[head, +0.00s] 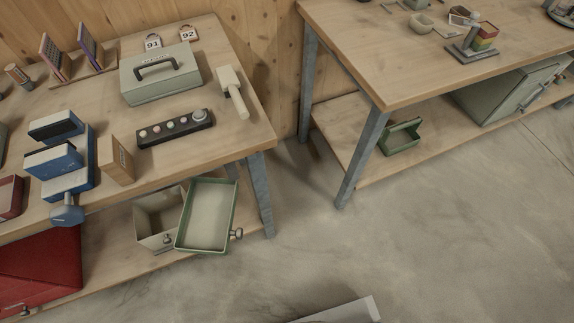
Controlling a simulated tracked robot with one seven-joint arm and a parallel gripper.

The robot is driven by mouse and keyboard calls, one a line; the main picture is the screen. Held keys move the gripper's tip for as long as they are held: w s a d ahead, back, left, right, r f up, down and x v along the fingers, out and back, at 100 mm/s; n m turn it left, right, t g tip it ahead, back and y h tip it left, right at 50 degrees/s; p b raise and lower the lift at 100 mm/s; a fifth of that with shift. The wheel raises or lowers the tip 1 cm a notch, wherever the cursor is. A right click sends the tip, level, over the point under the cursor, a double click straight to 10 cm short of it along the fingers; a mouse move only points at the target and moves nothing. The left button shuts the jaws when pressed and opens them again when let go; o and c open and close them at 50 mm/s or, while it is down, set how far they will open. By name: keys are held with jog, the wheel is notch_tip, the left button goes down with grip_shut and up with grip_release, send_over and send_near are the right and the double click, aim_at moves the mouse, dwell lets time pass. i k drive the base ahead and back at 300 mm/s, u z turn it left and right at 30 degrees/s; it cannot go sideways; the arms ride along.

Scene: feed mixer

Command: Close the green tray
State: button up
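A shallow tray-shaped piece with a green rim (235,196) and a pale inside is at the lower left, below the left workbench top. A dark knob (237,234) is at its right side. It stands out at an angle beside an open pale box (150,228) on the lower shelf, partly in front of it. How the two are joined cannot be told. My gripper is not in view.
A red cabinet (40,268) is at lower left. A small green caddy (400,138) is on the right bench's shelf.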

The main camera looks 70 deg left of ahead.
aim_at(206, 220)
jog(key=z, duration=0.1)
jog(key=i, duration=1.1)
jog(key=u, duration=1.6)
jog(key=i, duration=0.25)
jog(key=u, duration=2.65)
jog(key=k, duration=0.55)
jog(key=u, duration=0.4)
jog(key=i, duration=1)
jog(key=u, duration=0.1)
